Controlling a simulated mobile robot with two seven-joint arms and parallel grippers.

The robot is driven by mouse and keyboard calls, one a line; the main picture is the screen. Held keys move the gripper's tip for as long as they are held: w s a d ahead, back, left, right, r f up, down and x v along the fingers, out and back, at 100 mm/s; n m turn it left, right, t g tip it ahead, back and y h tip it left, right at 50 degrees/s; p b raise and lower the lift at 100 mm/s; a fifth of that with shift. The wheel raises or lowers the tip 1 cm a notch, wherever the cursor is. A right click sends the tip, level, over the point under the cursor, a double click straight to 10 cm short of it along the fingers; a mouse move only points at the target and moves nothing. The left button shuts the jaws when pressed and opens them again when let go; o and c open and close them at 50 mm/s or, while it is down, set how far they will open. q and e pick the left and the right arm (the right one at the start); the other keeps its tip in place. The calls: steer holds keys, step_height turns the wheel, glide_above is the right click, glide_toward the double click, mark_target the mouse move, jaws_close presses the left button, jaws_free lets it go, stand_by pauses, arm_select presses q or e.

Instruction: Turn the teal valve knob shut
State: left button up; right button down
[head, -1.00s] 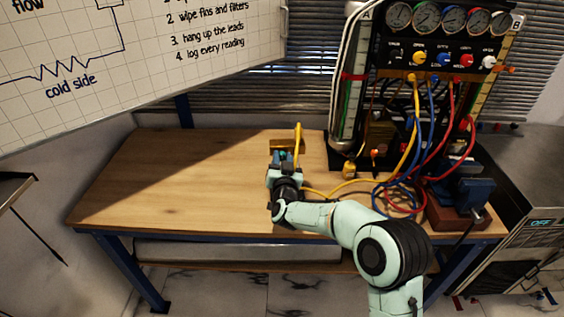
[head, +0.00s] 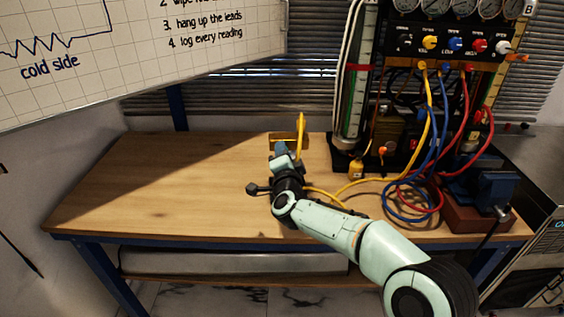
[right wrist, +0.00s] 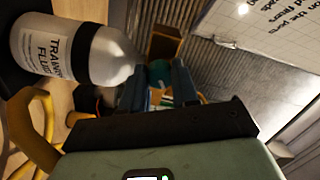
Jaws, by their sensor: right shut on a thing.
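The teal valve knob (right wrist: 164,74) shows in the right wrist view between my right gripper's two fingers (right wrist: 160,90), with a brown wooden block (right wrist: 165,42) just beyond it. My right gripper (head: 281,148) is shut on the knob, as far as the narrow view between the fingers shows. In the head view the gripper and wrist hide the knob; the wooden block (head: 290,135) and an upright loop of yellow hose (head: 301,128) show just behind them. My left gripper is not in view.
A training fluid bottle (right wrist: 70,50) is close beside the gripper in the right wrist view. A gauge panel (head: 450,45) with yellow, blue and red hoses stands at the right, near a blue vise (head: 483,190). The left part of the wooden bench (head: 150,190) is clear.

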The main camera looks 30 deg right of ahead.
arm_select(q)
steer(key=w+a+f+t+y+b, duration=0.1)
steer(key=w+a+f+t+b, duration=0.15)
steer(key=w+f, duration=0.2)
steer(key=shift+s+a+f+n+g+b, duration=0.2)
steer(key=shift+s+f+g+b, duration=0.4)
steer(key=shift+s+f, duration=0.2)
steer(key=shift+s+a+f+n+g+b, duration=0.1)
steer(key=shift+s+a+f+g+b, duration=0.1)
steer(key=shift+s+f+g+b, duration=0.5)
arm_select(e)
steer(key=shift+a+m, duration=0.1)
steer(key=shift+m, duration=3.4)
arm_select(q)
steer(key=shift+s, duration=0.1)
arm_select(e)
steer(key=c, duration=0.8)
jaws_free()
steer(key=shift+c, duration=0.2)
